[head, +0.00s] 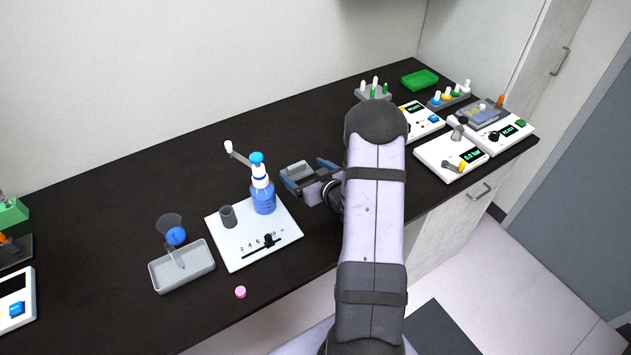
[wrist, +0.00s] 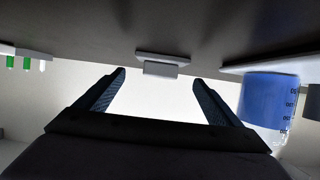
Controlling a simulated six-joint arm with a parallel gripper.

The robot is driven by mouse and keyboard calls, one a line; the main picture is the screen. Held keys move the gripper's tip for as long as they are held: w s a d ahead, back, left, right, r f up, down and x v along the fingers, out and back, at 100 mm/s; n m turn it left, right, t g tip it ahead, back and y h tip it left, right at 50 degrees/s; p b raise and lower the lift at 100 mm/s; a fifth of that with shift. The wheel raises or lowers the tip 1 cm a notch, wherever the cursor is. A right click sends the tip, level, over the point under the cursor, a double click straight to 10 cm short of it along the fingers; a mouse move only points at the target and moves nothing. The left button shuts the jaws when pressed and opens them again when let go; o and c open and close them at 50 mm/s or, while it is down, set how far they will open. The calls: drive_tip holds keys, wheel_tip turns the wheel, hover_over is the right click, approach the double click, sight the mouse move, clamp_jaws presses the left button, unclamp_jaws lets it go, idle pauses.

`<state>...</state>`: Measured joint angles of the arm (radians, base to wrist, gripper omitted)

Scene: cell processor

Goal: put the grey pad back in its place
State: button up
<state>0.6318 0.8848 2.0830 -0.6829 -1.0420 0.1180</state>
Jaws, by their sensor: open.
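A small light grey block, which looks like the grey pad (head: 297,169), sits on a wider grey base on the dark bench, right of the blue bottle. In the wrist view the pad (wrist: 161,69) shows beyond and between the fingertips, with its flat base against the bench. My gripper (head: 304,172) is open, low over the bench, with its two dark blue fingers pointing at the pad. In the wrist view my gripper (wrist: 159,78) is empty, with a finger on either side of the pad's line.
A blue bottle (head: 263,198) with a pump top and a grey cup (head: 228,217) stand on a white board (head: 246,258) left of my gripper. A grey tray (head: 182,281) lies further left. Racks and white devices (head: 451,158) fill the right end. The bench behind the pad is clear.

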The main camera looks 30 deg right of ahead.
drive_tip(key=b+v, duration=0.1)
drive_tip(key=v, duration=0.6)
drive_tip(key=shift+w, duration=0.1)
